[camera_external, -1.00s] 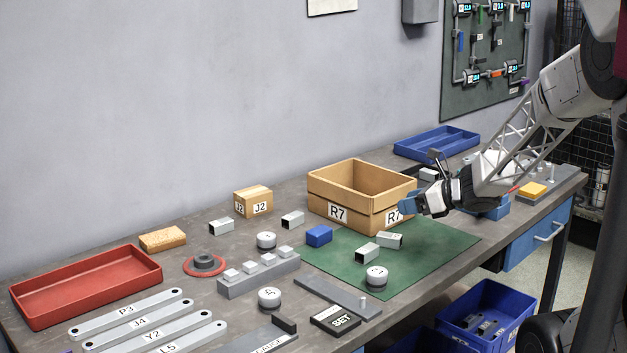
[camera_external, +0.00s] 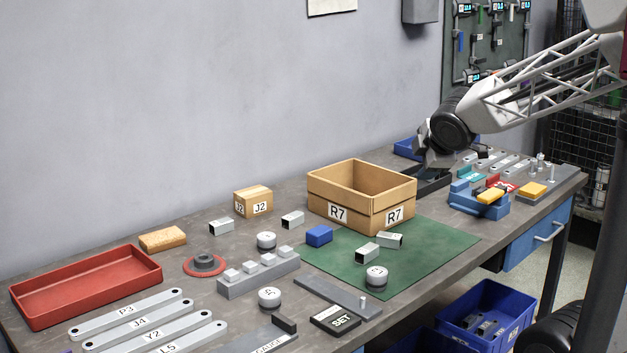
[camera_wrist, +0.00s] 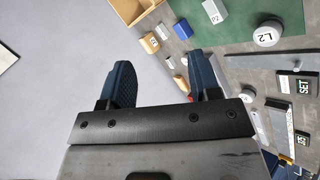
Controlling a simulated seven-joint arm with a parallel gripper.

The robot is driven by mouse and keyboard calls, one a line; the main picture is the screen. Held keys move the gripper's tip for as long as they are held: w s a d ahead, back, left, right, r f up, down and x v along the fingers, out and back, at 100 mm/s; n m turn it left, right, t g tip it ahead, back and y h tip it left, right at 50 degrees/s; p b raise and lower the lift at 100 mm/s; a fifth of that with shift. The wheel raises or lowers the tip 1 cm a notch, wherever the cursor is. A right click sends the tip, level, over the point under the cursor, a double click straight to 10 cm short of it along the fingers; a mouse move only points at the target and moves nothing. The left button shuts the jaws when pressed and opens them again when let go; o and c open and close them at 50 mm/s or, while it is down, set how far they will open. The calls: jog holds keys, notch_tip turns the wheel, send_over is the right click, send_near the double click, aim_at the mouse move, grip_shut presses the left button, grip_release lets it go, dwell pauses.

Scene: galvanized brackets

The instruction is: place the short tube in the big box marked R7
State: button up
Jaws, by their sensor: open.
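The big tan box marked R7 (camera_external: 335,210) stands at the back edge of the green mat; its visible inside is bare, but its floor is hidden. A corner of the box (camera_wrist: 128,10) shows in the wrist view. Two short, square silver tubes, a front one (camera_external: 368,253) and a rear one (camera_external: 389,240), lie close together on the mat. Similar silver pieces lie at left (camera_external: 221,226) and centre (camera_external: 292,220); I cannot tell which is the named tube. My gripper (camera_wrist: 165,85) is open and empty, raised right of the box.
A blue block (camera_external: 319,236) and a white-topped round cap (camera_external: 376,276) are near the tubes. A small J2 box (camera_external: 253,201), grey stepped block (camera_external: 258,274) and red tray (camera_external: 85,285) are left. Blue fixtures (camera_external: 478,199) stand right. The mat's right side is clear.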

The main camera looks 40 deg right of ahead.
jog(key=s+a+m+g+y, duration=0.3)
jog(key=s+a+m+g, duration=0.2)
jog(key=s+a+m, duration=0.6)
jog(key=s+a, duration=0.1)
jog(key=s, duration=0.3)
jog(key=shift+a+r+m+g+y, duration=0.2)
jog(key=shift+r+m+g+y, duration=0.1)
jog(key=shift+r+y, duration=0.1)
jog(key=o, duration=0.4)
jog(key=shift+c, duration=0.2)
jog(key=m+g+h, duration=0.1)
jog(key=m+g, duration=0.1)
jog(key=m, duration=1.1)
send_over(388, 236)
jog(key=f, duration=1.7)
jog(key=shift+s+a+f, duration=0.15)
jog(key=shift+a+f, duration=0.05)
jog(key=shift+w+d+f, duration=0.25)
jog(key=shift+f, duration=0.05)
